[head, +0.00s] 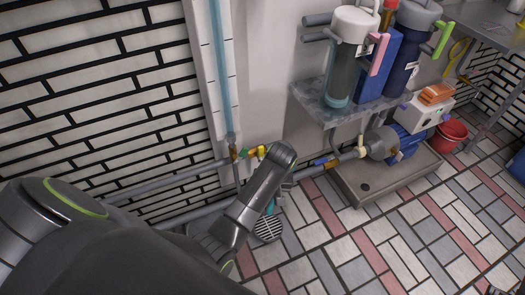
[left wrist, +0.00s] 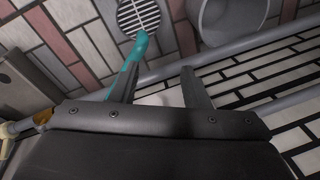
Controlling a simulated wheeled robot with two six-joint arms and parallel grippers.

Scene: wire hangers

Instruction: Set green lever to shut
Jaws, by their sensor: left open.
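A light green lever (head: 444,38) sticks out at the right of the dark blue filter housing in the head view, slanting up. A teal lever-like handle (head: 270,206) hangs low by my left arm's end link, above the floor drain. It also shows in the left wrist view (left wrist: 130,65), running along the left finger; I cannot tell whether they touch. My left gripper (left wrist: 160,67) is open, its fingers pointing toward the drain and wall base, with nothing seen clamped between them. In the head view its fingers are hidden behind the arm. My right gripper is not in view.
A pump (head: 381,142) stands below. The tiled floor in front is clear.

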